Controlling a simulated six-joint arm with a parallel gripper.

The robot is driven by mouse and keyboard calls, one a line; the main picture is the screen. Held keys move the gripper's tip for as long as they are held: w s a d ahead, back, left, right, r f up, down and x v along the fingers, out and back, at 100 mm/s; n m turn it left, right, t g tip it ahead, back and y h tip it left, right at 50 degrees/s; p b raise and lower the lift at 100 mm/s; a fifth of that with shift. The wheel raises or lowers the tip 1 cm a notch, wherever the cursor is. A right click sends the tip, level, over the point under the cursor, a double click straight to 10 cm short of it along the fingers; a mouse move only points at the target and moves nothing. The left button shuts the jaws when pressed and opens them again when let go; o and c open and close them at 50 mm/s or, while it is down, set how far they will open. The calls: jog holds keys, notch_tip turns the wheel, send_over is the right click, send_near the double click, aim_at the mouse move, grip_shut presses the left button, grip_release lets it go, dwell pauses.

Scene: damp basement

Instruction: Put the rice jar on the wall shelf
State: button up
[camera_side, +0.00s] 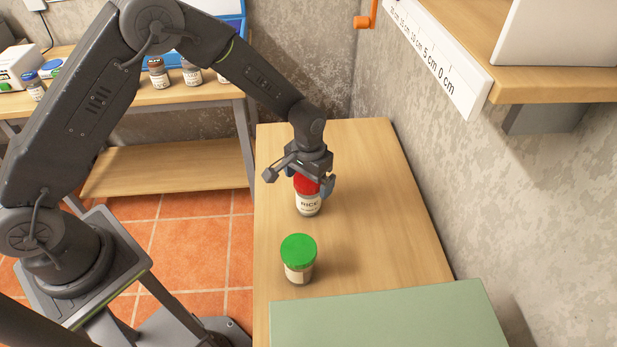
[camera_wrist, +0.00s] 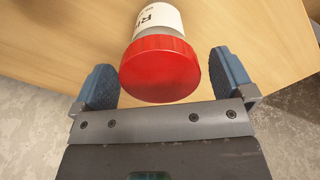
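The rice jar (camera_side: 309,203) stands upright on the wooden table, with a red lid and a white label reading "RICE". In the wrist view its red lid (camera_wrist: 160,70) lies between the blue finger pads. My gripper (camera_side: 314,184) is over the jar's top, with its fingers either side of the lid. The wall shelf (camera_side: 550,83) is a wooden board at upper right, higher than the table.
A green-lidded jar (camera_side: 298,259) stands in front of the rice jar. A pale green box (camera_side: 390,318) fills the table's near end. A white panel (camera_side: 560,32) stands on the shelf, and a ruler strip (camera_side: 436,55) runs along its edge. Several jars stand on a back bench (camera_side: 130,103).

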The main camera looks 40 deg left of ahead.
jog(key=s+a+r+t, duration=0.1)
jog(key=s+r, duration=0.1)
jog(key=r, duration=0.8)
jog(key=s+a+r, duration=0.2)
jog(key=r, duration=0.8)
jog(key=s+a+r+t, duration=0.1)
jog(key=s+a+r, duration=0.1)
jog(key=s+r, duration=0.2)
jog(key=s+a+r+t, duration=0.2)
jog(key=s+r, duration=0.3)
jog(key=s, duration=0.4)
jog(key=shift+s+a, duration=0.3)
jog(key=shift+a, duration=0.1)
jog(key=shift+t, duration=0.8)
jog(key=s, duration=0.2)
jog(key=s+a, duration=0.1)
jog(key=s, duration=0.4)
jog(key=shift+a+f, duration=0.1)
jog(key=shift+a, duration=0.15)
jog(key=shift+c, duration=0.2)
jog(key=shift+s+f, duration=0.1)
jog(key=shift+s, duration=0.1)
jog(key=shift+c, duration=0.6)
